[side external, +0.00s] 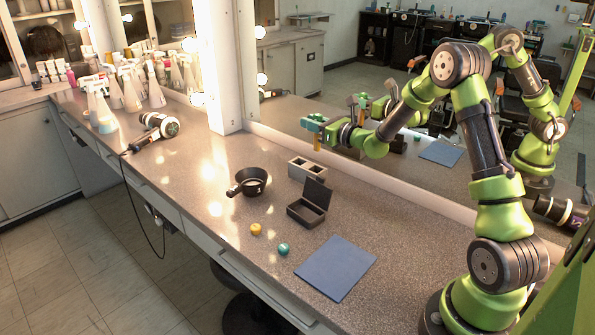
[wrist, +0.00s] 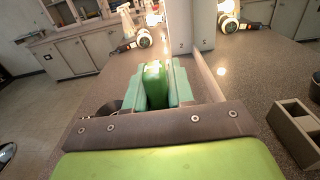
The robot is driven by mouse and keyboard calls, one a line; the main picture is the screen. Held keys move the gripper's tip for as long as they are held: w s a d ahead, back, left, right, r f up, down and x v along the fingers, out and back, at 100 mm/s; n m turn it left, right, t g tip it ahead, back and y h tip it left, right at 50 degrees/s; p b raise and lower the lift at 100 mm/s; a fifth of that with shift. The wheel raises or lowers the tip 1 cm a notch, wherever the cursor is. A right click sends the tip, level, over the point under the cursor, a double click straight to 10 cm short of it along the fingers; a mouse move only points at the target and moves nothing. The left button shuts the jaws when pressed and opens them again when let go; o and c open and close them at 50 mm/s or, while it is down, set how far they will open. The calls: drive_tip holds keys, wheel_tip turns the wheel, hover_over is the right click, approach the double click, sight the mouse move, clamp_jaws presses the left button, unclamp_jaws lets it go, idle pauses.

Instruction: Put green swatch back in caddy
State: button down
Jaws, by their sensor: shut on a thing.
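My gripper (side external: 314,128) is raised above the counter near the mirror, above the grey two-compartment box (side external: 296,165) that looks like the caddy. In the wrist view my gripper's pale green fingers are shut on a darker green block, the green swatch (wrist: 154,86). The swatch's lower part is hidden from the wrist view. The caddy also shows at the right edge of the wrist view (wrist: 291,110), to the right of the gripper. Both its compartments look empty.
A dark open-lidded box (side external: 306,211) stands in front of the caddy, with a black bowl (side external: 252,180) to the left. A yellow ball (side external: 256,229), a teal ball (side external: 284,249) and a blue mat (side external: 335,268) lie nearer. A hair dryer (side external: 160,125) lies farther left.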

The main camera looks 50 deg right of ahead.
drive_tip(key=shift+f, duration=0.1)
drive_tip(key=shift+f, duration=5.1)
drive_tip(key=shift+c, duration=2.1)
unclamp_jaws()
drive_tip(key=s, duration=0.7)
